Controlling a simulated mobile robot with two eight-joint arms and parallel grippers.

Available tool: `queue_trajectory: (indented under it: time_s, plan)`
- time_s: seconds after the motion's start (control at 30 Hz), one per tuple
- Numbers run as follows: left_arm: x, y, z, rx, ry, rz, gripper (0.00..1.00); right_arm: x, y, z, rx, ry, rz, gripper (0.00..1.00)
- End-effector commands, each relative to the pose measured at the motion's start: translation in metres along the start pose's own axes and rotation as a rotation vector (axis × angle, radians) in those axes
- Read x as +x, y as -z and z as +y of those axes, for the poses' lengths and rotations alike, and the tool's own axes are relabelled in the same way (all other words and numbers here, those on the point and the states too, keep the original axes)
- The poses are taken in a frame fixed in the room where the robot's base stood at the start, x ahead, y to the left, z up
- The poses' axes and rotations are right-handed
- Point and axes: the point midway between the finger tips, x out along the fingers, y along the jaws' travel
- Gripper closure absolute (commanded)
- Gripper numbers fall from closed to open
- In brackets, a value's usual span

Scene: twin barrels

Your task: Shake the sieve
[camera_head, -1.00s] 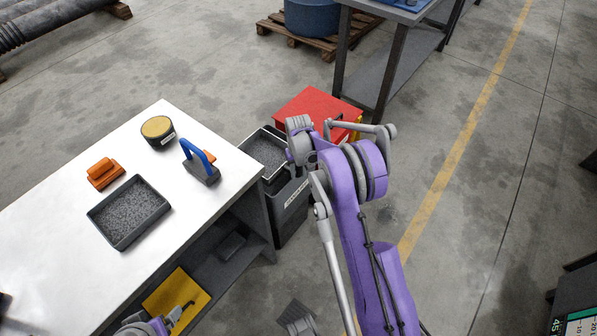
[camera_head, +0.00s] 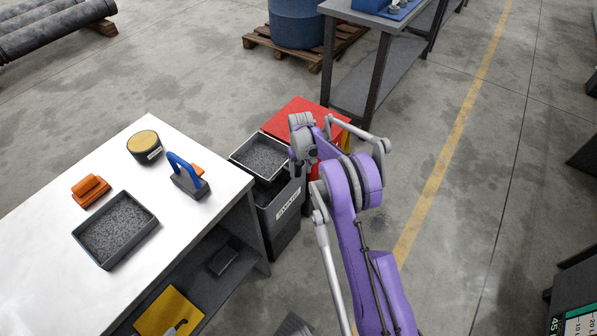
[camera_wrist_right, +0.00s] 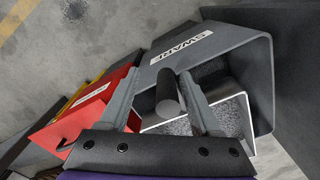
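The sieve, a dark-rimmed tray with a grey speckled inside (camera_head: 262,156), sits on the black bin (camera_head: 279,205) beside the table. In the right wrist view its pale inner wall and grey contents (camera_wrist_right: 178,128) show below a dark round handle (camera_wrist_right: 168,94). My right gripper (camera_wrist_right: 157,76) is open, with its two fingers on either side of that handle. A gap shows at the left finger; contact at the right finger cannot be judged. In the head view my right arm hides its own fingers. My left gripper is out of view.
The white table (camera_head: 60,260) holds a grey-filled tray (camera_head: 117,229), an orange block (camera_head: 91,190), a yellow-topped pot (camera_head: 145,146) and a blue-handled tool (camera_head: 187,174). A red bin (camera_head: 298,118) stands close behind the black one.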

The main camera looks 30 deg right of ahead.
Motion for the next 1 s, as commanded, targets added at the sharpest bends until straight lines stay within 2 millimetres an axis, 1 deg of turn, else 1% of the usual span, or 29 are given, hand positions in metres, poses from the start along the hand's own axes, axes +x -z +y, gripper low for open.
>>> queue_trajectory:
  time_s: [0.53,0.63,0.77,1.0]
  plan:
    - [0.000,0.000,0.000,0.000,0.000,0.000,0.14,0.001,0.001,-0.002,-0.002,0.001,0.002,0.43]
    - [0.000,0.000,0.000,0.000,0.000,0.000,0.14,-0.003,0.001,-0.002,-0.002,0.002,0.002,0.43]
    - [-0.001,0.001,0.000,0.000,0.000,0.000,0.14,-0.020,0.000,-0.002,-0.002,0.002,0.002,0.43]
    - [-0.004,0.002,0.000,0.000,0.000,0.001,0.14,-0.069,0.000,-0.002,-0.002,0.002,0.002,0.43]
